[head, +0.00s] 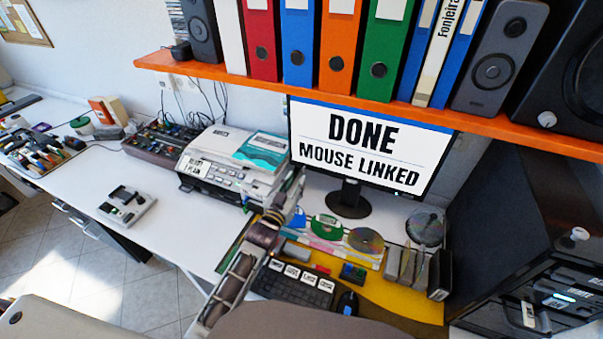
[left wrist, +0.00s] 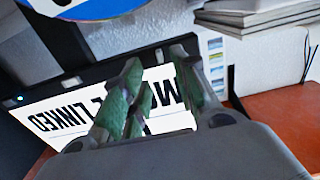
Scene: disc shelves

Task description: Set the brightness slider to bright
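I cannot make out a brightness slider in either view. The monitor (head: 371,145) stands on the desk under the orange shelf and reads "DONE MOUSE LINKED". Its screen also shows upside down in the left wrist view (left wrist: 60,122). My left gripper (head: 296,186) is in front of the monitor's lower left edge, beside the printer. In the left wrist view my left gripper's (left wrist: 157,68) two greenish fingers stand apart with nothing between them, and the screen shows behind. Whether they touch anything is unclear. My right gripper is in neither view.
The orange shelf (head: 240,78) with binders and speakers overhangs the desk. The printer (head: 225,170) stands left of my gripper. A keyboard (head: 295,285), a mouse (head: 347,303) and discs (head: 365,240) lie in front of the monitor. A black cabinet (head: 510,225) blocks the right.

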